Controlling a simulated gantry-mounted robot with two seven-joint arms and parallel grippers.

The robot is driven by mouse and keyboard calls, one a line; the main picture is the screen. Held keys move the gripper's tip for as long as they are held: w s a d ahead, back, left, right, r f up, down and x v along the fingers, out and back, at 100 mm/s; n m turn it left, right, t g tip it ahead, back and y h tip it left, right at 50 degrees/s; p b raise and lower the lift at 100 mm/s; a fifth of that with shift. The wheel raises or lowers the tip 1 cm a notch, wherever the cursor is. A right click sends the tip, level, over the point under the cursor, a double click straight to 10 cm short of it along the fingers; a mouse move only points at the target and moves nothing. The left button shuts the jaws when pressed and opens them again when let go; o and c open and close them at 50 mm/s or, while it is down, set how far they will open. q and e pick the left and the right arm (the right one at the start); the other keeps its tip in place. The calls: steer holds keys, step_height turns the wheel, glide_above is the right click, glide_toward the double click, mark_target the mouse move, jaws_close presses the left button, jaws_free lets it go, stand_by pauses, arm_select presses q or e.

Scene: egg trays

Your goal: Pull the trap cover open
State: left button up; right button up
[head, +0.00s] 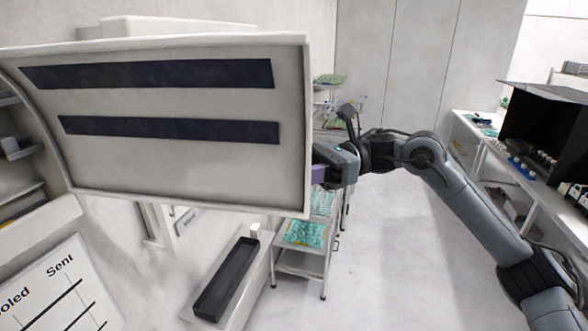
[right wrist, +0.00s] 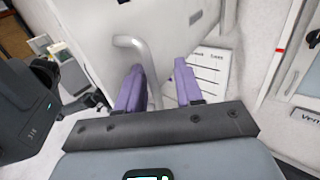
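The trap cover (head: 190,165) is a large pale panel with two dark strips across it. It fills the left of the head view, swung out and slightly tilted. In the right wrist view the pale panel (right wrist: 85,25) carries a grey bent handle (right wrist: 148,62). My right gripper (head: 320,174) is at the panel's right edge, its tips partly hidden behind it. In the right wrist view its purple fingers (right wrist: 160,66) are apart. The handle runs between them, closer to the left finger; I cannot tell whether it touches. My left gripper is not in view.
A trolley (head: 300,262) with green egg trays (head: 304,235) stands behind the cover. A dark trough (head: 227,280) lies on a pale ledge below it. A bench with a black box (head: 545,125) is at the right. The floor (head: 385,255) between is clear.

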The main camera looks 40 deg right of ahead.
steer(key=s+d, duration=0.2)
steer(key=d, duration=0.9)
steer(key=shift+s, duration=0.15)
stand_by(0.3)
